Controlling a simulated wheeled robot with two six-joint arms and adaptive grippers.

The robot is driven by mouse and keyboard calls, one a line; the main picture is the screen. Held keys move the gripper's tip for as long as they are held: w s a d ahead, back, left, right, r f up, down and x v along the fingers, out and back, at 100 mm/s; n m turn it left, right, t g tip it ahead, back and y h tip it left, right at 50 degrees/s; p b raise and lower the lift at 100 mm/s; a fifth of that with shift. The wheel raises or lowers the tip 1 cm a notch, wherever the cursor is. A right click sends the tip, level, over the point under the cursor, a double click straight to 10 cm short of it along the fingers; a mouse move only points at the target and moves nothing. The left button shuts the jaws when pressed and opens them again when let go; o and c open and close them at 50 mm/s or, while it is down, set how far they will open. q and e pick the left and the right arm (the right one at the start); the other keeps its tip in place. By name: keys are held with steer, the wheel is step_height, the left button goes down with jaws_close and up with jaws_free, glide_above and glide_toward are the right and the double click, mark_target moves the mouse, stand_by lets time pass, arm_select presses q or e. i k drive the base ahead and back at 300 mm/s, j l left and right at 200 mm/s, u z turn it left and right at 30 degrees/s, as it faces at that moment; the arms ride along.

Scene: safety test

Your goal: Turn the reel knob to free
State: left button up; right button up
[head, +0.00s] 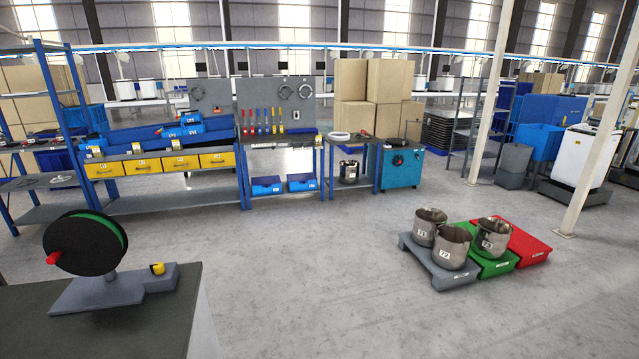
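A black reel (82,243) with a green rim stands upright on a grey base (100,292) at the lower left. A red handle (54,257) sticks out at its left side. A yellow knob (157,268) sits on a small grey block at the right end of the base. The knob's marking is too small to read. The base rests on a dark-topped bench (150,325) cut off by the picture's lower left edges. Neither of my grippers is in view.
Behind are a workbench with yellow drawers (140,167), a teal cabinet (402,168) and stacked cartons (385,85). The floor between (320,260) is clear.

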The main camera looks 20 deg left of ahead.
mark_target(158, 269)
steer(key=i+u, duration=0.2)
steer(key=u, duration=0.3)
steer(key=i+l+u, duration=0.1)
steer(key=u, duration=0.35)
steer(key=i+l+u, duration=0.2)
steer(key=u, duration=0.3)
steer(key=i+l+u, duration=0.15)
steer(key=u, duration=0.35)
steer(key=l+u, duration=0.3)
steer(key=u, duration=0.2)
steer(key=l+u, duration=0.3)
steer(key=u, duration=0.15)
steer(key=l+u, duration=0.35)
steer(key=u, duration=0.15)
